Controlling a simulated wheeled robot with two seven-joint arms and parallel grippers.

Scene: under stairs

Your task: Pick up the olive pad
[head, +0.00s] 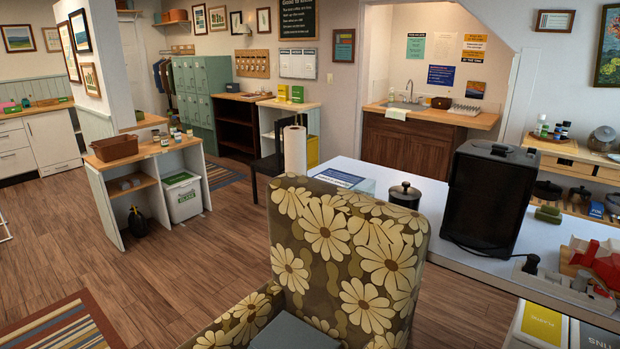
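A small olive-green block (548,214), which looks like the olive pad, lies on the white table (460,248), just right of the large black box-shaped device (489,197). It is small in the picture, and its exact shape is hard to make out. Neither of my grippers shows in the head view.
A flower-patterned armchair (350,245) stands in front, before the white table. A black lidded pot (404,195), a paper towel roll (295,150), a power strip (565,288) and a red object (603,262) are on the table. Wooden floor (170,260) lies open at left.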

